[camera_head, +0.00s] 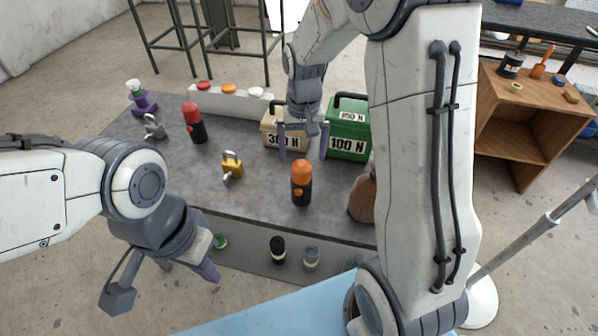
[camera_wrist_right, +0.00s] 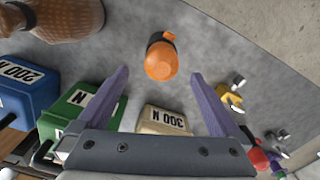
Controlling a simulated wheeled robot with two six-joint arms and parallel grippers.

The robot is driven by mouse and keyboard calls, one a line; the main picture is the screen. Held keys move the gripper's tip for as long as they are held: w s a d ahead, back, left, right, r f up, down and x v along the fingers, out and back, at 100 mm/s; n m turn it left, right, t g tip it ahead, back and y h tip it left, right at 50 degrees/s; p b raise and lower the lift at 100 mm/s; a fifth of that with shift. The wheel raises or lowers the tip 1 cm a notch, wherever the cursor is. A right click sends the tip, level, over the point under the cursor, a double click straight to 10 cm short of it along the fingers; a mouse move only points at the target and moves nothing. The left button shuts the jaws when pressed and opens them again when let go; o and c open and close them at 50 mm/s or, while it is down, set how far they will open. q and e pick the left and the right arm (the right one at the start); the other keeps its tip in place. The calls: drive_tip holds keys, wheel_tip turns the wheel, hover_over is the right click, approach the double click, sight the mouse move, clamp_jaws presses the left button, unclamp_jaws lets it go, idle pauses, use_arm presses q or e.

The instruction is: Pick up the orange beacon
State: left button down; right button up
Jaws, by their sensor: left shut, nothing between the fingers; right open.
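The orange beacon (camera_head: 301,183) has an orange domed top and a black base and stands upright on the grey table. In the right wrist view the beacon (camera_wrist_right: 161,60) shows from above, beyond the fingertips and between their lines. My right gripper (camera_head: 305,147) is open and empty, above and behind the beacon in the head view, and not touching it. Its two purple fingers (camera_wrist_right: 166,78) are spread wide in the wrist view. My left gripper (camera_head: 172,285) is shut and empty, low at the front left, off the table's front edge and away from the beacon.
A red-topped beacon (camera_head: 195,122) and a yellow padlock (camera_head: 231,170) stand left of the beacon. The beige 300 N weight (camera_head: 283,131) and green 100 N weight (camera_head: 347,130) stand behind. A brown sack-like object (camera_head: 363,199) is to the right. Bare table surrounds the beacon.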

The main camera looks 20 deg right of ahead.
sight(304, 162)
wheel_tip(304, 162, down, 5)
drive_tip(key=shift+d+r, duration=0.1)
drive_tip(key=f, duration=0.1)
drive_tip(key=f+p, duration=0.1)
drive_tip(key=f, duration=0.2)
drive_tip(key=shift+s+a+f+p, duration=0.1)
drive_tip(key=shift+a+f+p, duration=0.2)
drive_tip(key=shift+f+p, duration=0.1)
drive_tip(key=shift+f, duration=0.4)
drive_tip(key=c, duration=1.5)
